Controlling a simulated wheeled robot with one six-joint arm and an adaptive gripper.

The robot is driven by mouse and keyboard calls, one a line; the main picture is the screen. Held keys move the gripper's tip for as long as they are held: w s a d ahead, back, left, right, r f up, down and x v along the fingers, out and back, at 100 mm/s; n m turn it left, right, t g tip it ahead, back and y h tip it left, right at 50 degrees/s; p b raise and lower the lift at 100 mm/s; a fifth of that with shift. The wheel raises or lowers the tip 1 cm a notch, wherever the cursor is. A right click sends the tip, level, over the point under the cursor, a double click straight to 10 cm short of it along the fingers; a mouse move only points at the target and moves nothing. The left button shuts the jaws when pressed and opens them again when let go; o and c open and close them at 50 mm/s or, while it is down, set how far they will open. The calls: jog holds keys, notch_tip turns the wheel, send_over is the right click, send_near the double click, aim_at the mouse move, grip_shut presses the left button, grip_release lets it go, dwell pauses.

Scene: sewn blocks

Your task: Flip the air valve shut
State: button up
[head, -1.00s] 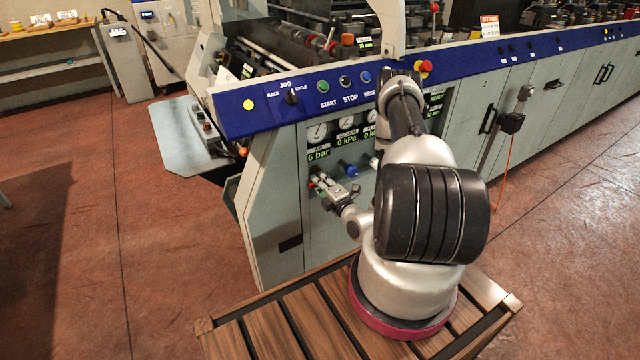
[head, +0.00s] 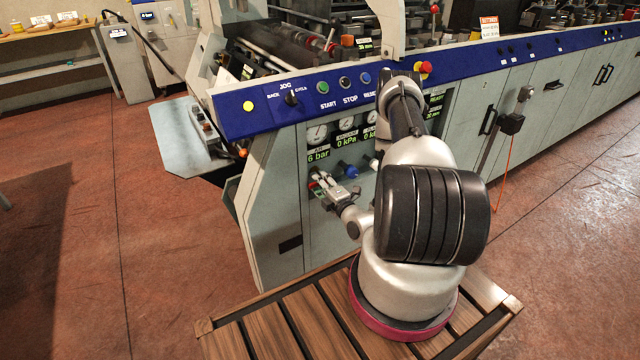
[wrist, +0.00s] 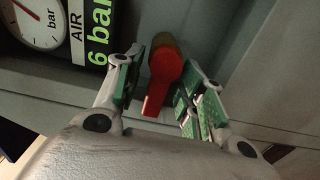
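The air valve shows in the wrist view as a red lever (wrist: 160,84) with a brass-coloured hub at its upper end. The lever points down in that picture, tilted slightly left. In the head view only a bit of red (head: 313,185) shows beside the fingers. My gripper (head: 325,190) is at the lower left of the machine's control front. In the wrist view my gripper (wrist: 162,72) is open, its green-padded fingers on either side of the lever.
The air gauge (wrist: 38,18) beside the valve has a label reading 6 bar. A blue knob (head: 349,171) sits on the panel just right of my gripper. The blue button strip (head: 262,111) runs above. The machine's grey side panel (head: 272,205) stands to the left.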

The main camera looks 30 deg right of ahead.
jog(key=s, duration=0.7)
jog(key=shift+s, duration=0.25)
jog(key=shift+d, duration=0.1)
